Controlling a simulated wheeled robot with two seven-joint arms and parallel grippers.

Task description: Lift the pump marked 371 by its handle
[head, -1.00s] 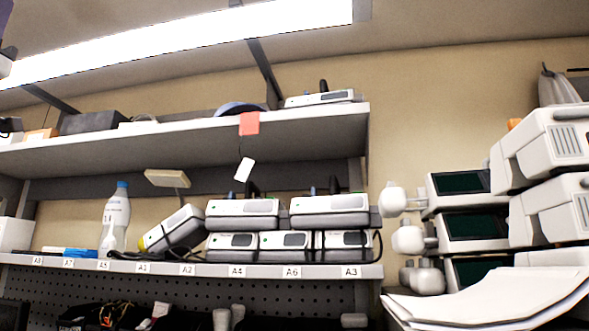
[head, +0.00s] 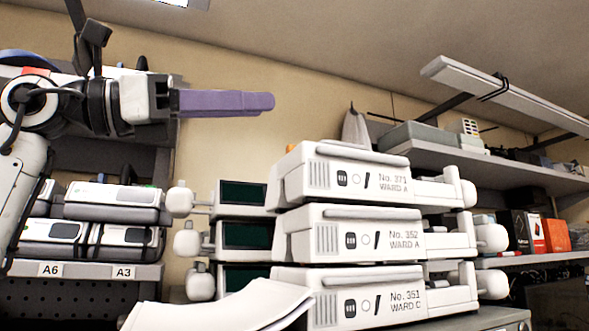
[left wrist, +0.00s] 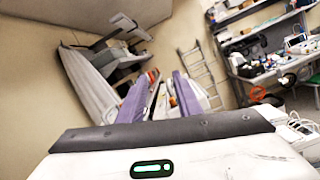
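The pump marked 371 (head: 330,181) is a white box labelled WARD A, on top of a stack. A rounded white bar, which looks like its handle (head: 362,153), runs along its top front edge. My left gripper (head: 266,102) is up and to the left of this pump, apart from it, with its purple fingers pointing right. In the left wrist view the two purple fingers (left wrist: 160,93) stand apart with nothing gripped between them. My right gripper is in neither current view.
Below it are the pumps marked 352 (head: 340,239) and 351 (head: 340,305). White papers (head: 225,308) lie in front, at lower left. Pumps with dark green screens (head: 243,194) stand to the left. A shelf (head: 500,167) is at right. Open air lies above the stack.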

